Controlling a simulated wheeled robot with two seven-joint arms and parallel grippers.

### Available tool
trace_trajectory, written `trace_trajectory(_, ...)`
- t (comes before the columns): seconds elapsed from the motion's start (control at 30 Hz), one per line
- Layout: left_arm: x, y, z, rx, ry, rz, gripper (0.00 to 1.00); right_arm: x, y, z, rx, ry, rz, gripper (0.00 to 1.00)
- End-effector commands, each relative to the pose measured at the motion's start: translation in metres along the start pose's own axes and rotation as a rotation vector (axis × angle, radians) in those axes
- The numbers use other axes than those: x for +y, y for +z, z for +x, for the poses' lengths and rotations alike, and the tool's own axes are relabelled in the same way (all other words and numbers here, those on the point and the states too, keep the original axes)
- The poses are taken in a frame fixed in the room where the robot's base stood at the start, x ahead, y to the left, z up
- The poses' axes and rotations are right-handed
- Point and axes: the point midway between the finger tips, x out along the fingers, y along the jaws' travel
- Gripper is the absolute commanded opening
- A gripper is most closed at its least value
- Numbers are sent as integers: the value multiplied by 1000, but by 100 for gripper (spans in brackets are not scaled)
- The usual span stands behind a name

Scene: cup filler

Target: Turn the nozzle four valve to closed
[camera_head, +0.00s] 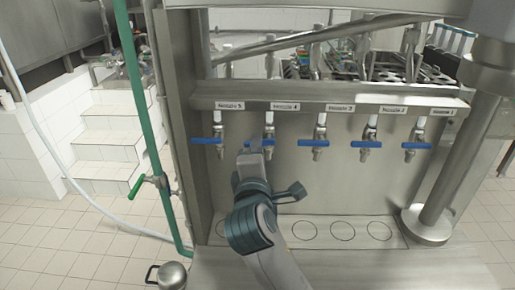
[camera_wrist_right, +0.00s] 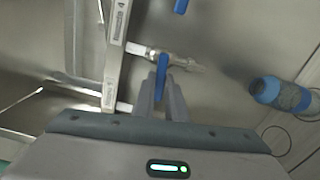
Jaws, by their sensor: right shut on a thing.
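The nozzle four valve (camera_head: 269,128) is second from the left in the row, with its label (camera_head: 285,107) just to its right. Its blue handle (camera_wrist_right: 161,66) lies across the metal nozzle body in the wrist view. My right gripper (camera_head: 257,152) reaches up from below in the head view and hides part of the handle. In the wrist view the right gripper's fingers (camera_wrist_right: 161,92) are shut on the handle, one on each side. My left gripper is not in view.
The nozzle five valve (camera_head: 217,141) is close on the left and the nozzle three valve (camera_head: 318,142) on the right, both with blue handles crosswise. A steel post (camera_head: 458,165) stands at right. A green pipe (camera_head: 146,110) with a green tap runs at left.

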Motion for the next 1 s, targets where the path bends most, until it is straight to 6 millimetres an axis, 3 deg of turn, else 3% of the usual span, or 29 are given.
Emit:
trace_trajectory(0.5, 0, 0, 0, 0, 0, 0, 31, 1, 0, 0, -1, 0, 24, 0)
trace_trajectory(0.53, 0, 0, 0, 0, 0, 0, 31, 1, 0, 0, -1, 0, 24, 19)
trace_trajectory(0.6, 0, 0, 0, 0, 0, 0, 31, 1, 0, 0, -1, 0, 24, 30)
trace_trajectory(1.0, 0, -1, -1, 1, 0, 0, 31, 1, 0, 1, 0, 0, 23, 30)
